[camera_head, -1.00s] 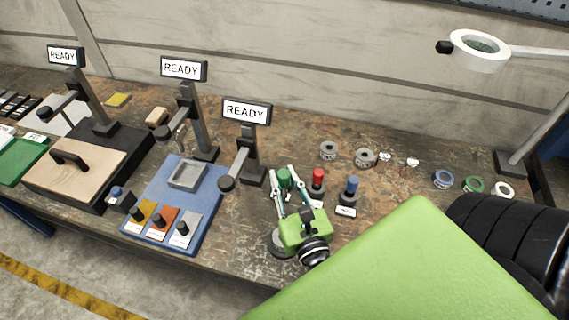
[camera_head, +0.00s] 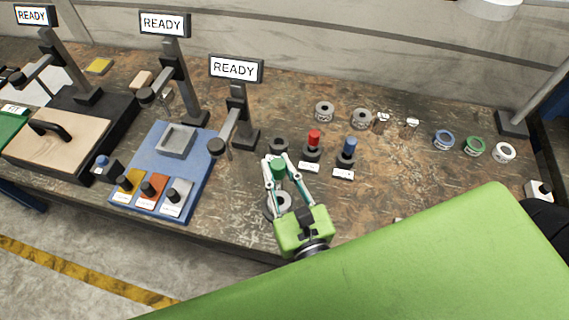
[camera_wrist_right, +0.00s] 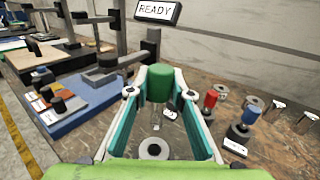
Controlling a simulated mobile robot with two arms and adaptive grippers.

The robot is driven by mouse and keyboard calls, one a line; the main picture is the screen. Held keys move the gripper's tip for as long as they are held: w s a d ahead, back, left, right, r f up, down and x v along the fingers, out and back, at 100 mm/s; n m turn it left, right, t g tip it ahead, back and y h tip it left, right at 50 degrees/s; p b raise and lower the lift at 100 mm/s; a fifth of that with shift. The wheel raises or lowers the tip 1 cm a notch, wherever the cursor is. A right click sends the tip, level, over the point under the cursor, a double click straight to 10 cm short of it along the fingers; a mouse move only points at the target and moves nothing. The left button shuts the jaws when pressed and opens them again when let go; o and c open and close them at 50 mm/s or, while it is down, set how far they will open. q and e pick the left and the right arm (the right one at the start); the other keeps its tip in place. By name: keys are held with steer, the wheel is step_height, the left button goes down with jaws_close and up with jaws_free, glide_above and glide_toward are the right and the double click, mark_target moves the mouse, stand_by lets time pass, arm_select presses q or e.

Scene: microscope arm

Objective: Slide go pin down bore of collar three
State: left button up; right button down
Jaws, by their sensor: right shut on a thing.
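My right gripper (camera_head: 277,163) is shut on a green-handled pin (camera_head: 278,170), which I take to be the go pin. In the right wrist view the green handle (camera_wrist_right: 160,84) is upright between the fingertips, with a thin shank below. A grey ring-shaped collar (camera_wrist_right: 154,148) sits beneath the gripper; it also shows in the head view (camera_head: 285,199), partly hidden by the fingers. The pin appears above and apart from it. Two grey collars (camera_head: 324,110) (camera_head: 361,118) stand farther back. I cannot tell which is collar three. My left gripper is out of view.
An empty dark holder (camera_head: 278,146) stands behind the gripper, beside holders with a red pin (camera_head: 314,140) and a blue pin (camera_head: 349,147). A READY post (camera_head: 240,112) and blue tray (camera_head: 150,190) are left. Blue, green and white rings (camera_head: 475,146) lie right.

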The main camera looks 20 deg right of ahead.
mark_target(280, 187)
steer(key=shift+f, duration=0.1)
step_height(280, 187, down, 4)
steer(key=b, duration=0.4)
steer(key=shift+f, duration=0.1)
steer(key=shift+f+b, duration=0.7)
steer(key=shift+b, duration=0.1)
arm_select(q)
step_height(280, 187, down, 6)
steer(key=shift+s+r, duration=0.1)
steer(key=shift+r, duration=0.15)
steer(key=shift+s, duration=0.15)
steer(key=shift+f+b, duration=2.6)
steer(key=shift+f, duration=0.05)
arm_select(e)
steer(key=shift+f, duration=2.8)
steer(key=c, duration=1.7)
jaws_free()
